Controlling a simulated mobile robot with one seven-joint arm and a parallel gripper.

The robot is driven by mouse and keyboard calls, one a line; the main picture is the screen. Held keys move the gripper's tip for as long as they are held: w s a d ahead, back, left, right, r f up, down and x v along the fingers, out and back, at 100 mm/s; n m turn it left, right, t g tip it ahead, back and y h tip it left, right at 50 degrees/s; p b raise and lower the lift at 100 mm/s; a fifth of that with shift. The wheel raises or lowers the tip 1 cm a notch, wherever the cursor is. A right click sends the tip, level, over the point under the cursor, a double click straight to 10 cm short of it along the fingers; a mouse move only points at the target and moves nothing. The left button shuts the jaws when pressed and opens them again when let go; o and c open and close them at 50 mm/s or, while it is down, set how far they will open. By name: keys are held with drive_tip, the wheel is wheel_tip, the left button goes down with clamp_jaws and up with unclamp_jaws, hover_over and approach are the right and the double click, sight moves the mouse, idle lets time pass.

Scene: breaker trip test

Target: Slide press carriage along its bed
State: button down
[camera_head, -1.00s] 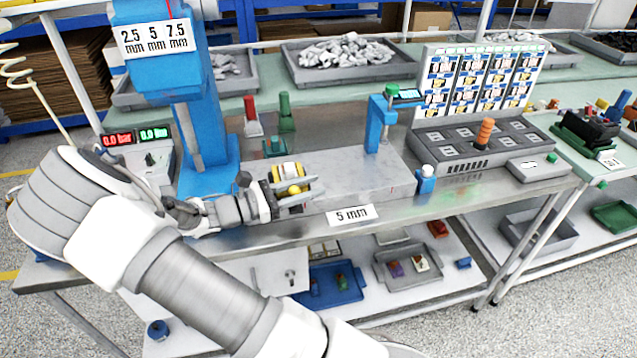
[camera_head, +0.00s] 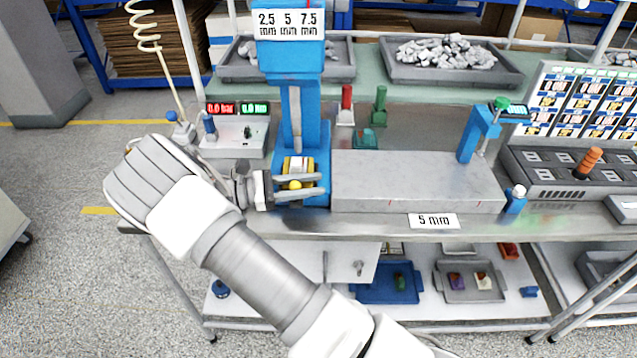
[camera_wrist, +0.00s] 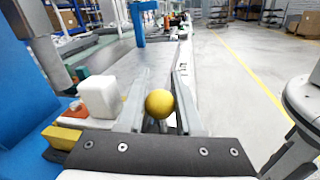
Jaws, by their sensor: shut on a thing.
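The press carriage (camera_head: 298,165) is a small yellow block with a pale part and a round yellow knob (camera_head: 295,185). It sits under the head of the blue press (camera_head: 302,100), left of the grey block-like bed (camera_head: 415,178). My gripper (camera_head: 318,186) reaches in from the left, its fingers pointing right. It is shut around the knob. In the wrist view the knob (camera_wrist: 159,103) is between the two fingers, and the carriage's white block (camera_wrist: 98,95) and yellow part (camera_wrist: 62,136) are at left. The carriage's underside is hidden.
A blue post gauge (camera_head: 472,135) stands at the bed's right end. A "5 mm" label (camera_head: 433,221) is on the table's front edge. A control box with red and green displays (camera_head: 236,130) stands left of the press. Red and green upright pieces (camera_head: 380,105) stand behind the bed.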

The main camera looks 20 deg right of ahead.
drive_tip(key=shift+a, duration=0.25)
drive_tip(key=c, duration=0.9)
unclamp_jaws()
drive_tip(key=shift+w+a, duration=0.1)
drive_tip(key=shift+a, duration=0.05)
drive_tip(key=shift+o, duration=0.2)
drive_tip(key=w+a+b, duration=0.1)
drive_tip(key=a, duration=1.6)
drive_tip(key=shift+w, duration=0.15)
